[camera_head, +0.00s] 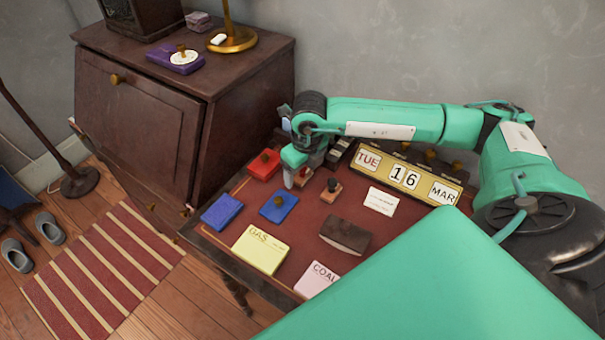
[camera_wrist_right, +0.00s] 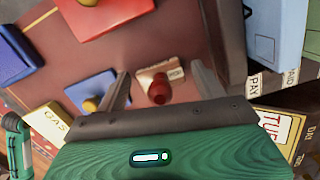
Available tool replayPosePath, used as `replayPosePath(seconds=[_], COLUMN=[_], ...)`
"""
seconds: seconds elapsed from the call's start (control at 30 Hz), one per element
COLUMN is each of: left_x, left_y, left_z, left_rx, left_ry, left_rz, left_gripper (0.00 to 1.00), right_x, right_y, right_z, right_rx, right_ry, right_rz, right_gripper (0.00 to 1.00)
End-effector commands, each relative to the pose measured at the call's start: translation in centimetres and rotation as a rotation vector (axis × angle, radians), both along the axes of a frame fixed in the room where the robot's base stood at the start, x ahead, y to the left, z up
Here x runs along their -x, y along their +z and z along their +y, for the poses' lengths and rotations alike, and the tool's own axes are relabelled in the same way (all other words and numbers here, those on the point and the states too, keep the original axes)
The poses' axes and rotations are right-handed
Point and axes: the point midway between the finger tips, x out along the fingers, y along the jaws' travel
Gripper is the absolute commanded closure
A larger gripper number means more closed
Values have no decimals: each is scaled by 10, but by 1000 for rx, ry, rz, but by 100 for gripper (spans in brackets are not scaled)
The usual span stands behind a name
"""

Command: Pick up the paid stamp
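A small wooden stamp with a rounded dark red knob (camera_head: 332,187) stands on the desk's red-brown top, between the blue pad and the calendar. In the right wrist view the stamp (camera_wrist_right: 159,88) lies between the two fingers, with a pale label too small to read, so I cannot confirm it is the paid one. My right gripper (camera_head: 297,179) points down, left of the stamp in the head view. In the wrist view its fingers (camera_wrist_right: 156,86) are spread, with nothing visibly gripped. My left gripper is not in view.
Around it are a red pad (camera_head: 264,165), a blue pad with a gold knob (camera_head: 279,206), a darker blue box (camera_head: 222,212), a yellow GAS paper (camera_head: 261,250), a brown blotter (camera_head: 345,237), a white card (camera_head: 381,201) and the date calendar (camera_head: 405,178).

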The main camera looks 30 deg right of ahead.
Motion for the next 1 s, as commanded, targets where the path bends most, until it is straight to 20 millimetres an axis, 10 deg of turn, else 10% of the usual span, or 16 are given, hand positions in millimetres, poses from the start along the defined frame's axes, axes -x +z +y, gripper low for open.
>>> replayPosePath(seconds=[0.2,0.63,1.0], left_x=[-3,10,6], left_y=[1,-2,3], left_z=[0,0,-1], left_rx=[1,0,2], left_ry=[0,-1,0], left_rz=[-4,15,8], left_gripper=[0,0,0], right_x=[0,-1,-1], right_y=[0,11,95], right_z=[0,0,0], right_rx=[0,0,-1], right_ry=[0,0,0], right_rz=[0,-2,-7], right_gripper=[69,70,70])
